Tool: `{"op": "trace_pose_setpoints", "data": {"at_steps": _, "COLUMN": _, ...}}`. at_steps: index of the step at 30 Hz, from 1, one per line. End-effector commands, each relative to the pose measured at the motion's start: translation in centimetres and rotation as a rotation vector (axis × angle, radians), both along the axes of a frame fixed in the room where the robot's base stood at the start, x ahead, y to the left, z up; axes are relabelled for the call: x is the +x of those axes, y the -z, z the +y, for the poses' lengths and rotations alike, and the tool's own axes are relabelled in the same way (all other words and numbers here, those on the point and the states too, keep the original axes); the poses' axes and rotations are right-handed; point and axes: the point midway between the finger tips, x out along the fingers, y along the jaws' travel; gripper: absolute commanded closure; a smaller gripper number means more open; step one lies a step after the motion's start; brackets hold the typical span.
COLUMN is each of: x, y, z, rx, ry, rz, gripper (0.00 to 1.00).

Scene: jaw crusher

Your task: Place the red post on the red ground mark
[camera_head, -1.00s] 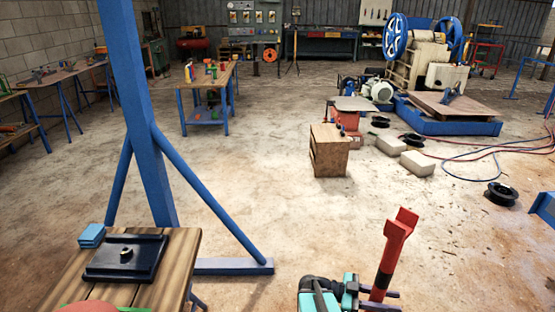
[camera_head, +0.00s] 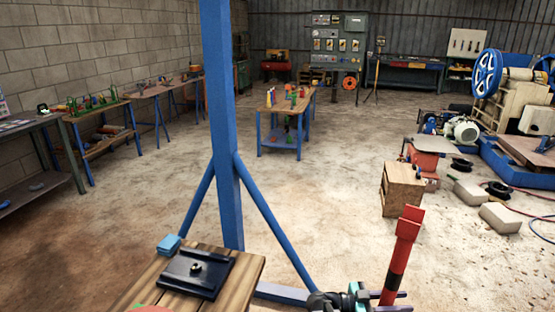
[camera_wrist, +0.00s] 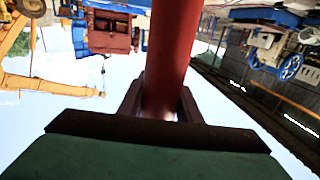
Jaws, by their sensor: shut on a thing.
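The red post (camera_head: 401,258) is a red bar with a dark band and a forked top. It stands nearly upright, tilted a little, at the lower right of the head view. My gripper (camera_head: 392,300) is shut around its lower part. In the wrist view the red post (camera_wrist: 171,60) rises between the fingers of my gripper (camera_wrist: 160,105). The post's lower end is out of view. I see no red ground mark in any view.
A blue steel column (camera_head: 222,130) with slanted braces stands close on the left. A wooden table (camera_head: 245,275) with a dark plate is at its foot. A wooden box (camera_head: 401,190) and pale blocks (camera_head: 500,218) stand to the right. The middle floor (camera_head: 320,190) is clear.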

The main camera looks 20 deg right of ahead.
Motion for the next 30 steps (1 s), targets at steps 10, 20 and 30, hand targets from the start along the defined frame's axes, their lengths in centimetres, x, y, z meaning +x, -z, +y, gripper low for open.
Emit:
{"op": "trace_pose_setpoints", "data": {"at_steps": 10, "x": 6.1, "y": -5.7, "z": 4.7, "rx": -0.006, "ry": -0.184, "rz": 0.0, "gripper": 1.0}}
{"op": "trace_pose_setpoints", "data": {"at_steps": 20, "x": 11.1, "y": -10.5, "z": 9.9, "rx": -0.007, "ry": -0.354, "rz": 0.0, "gripper": 1.0}}
{"op": "trace_pose_setpoints", "data": {"at_steps": 30, "x": 15.6, "y": -15.5, "z": 16.2, "rx": -0.007, "ry": -0.528, "rz": -0.002, "gripper": 1.0}}
